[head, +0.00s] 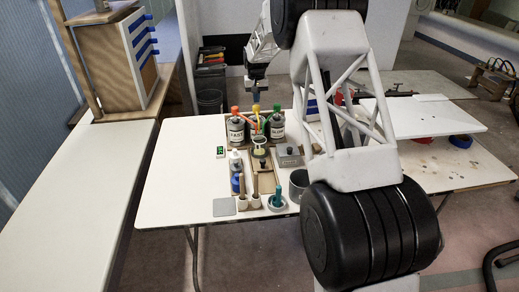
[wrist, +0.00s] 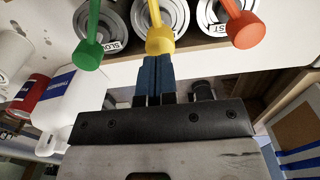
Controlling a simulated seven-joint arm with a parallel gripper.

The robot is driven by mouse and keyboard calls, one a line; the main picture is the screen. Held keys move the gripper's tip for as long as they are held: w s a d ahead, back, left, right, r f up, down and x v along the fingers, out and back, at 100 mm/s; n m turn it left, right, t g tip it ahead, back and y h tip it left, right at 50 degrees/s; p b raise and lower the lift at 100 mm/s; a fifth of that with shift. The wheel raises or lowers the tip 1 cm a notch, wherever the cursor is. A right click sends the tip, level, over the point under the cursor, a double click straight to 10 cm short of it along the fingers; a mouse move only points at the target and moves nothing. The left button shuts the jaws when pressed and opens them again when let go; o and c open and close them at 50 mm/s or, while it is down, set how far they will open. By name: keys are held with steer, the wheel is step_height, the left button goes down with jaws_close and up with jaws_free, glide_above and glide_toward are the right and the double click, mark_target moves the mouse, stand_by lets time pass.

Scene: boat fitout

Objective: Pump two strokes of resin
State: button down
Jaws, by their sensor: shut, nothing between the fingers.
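The resin pump has a yellow head (head: 256,108) and stands between two others in the rack at the back of the white table. In the wrist view the yellow head (wrist: 160,42) is right at the tips of my blue fingers. My gripper (head: 256,96) is shut and empty, pointing down over the yellow head; I cannot tell whether it touches. A FAST can (head: 236,131) with an orange pump (wrist: 243,30) stands left of it, and a SLOW can (head: 277,127) with a green pump (wrist: 88,52) stands right. The middle can is mostly hidden in the head view.
A small green display (head: 220,152) sits left. The table's left part is clear. My arm hides part of the right side.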

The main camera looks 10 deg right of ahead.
mark_target(256, 106)
steer(key=shift+f, duration=2.35)
steer(key=shift+r, duration=2.4)
steer(key=shift+r, duration=0.15)
steer(key=shift+r, duration=1.4)
